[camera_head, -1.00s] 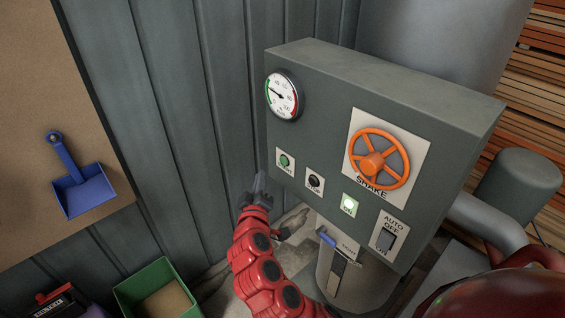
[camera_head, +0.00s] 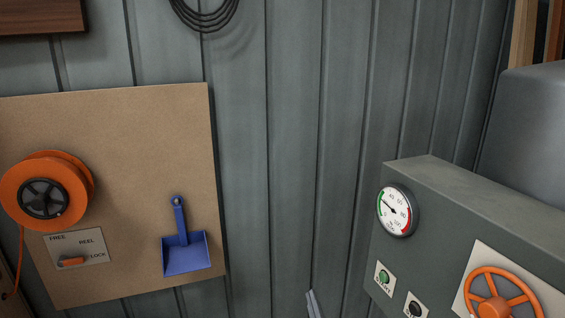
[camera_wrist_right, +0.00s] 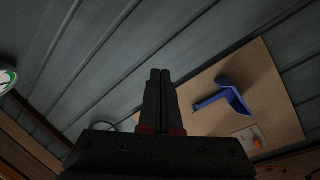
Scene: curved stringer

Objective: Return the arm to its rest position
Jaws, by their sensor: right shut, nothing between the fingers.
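The tips of my right gripper (camera_head: 313,303) show at the bottom edge of the head view, in front of the grey ribbed wall and left of the control box. In the right wrist view the same gripper (camera_wrist_right: 160,75) has its two dark fingers together, with nothing between them. Its arm is out of the head view. My left gripper does not show in either view.
A grey control box (camera_head: 440,190) with a gauge (camera_head: 397,210), buttons and an orange handwheel (camera_head: 496,298) stands at the right. A brown board (camera_head: 130,130) at the left holds an orange reel (camera_head: 78,172) and a blue dustpan (camera_head: 186,255). Bare wall lies between.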

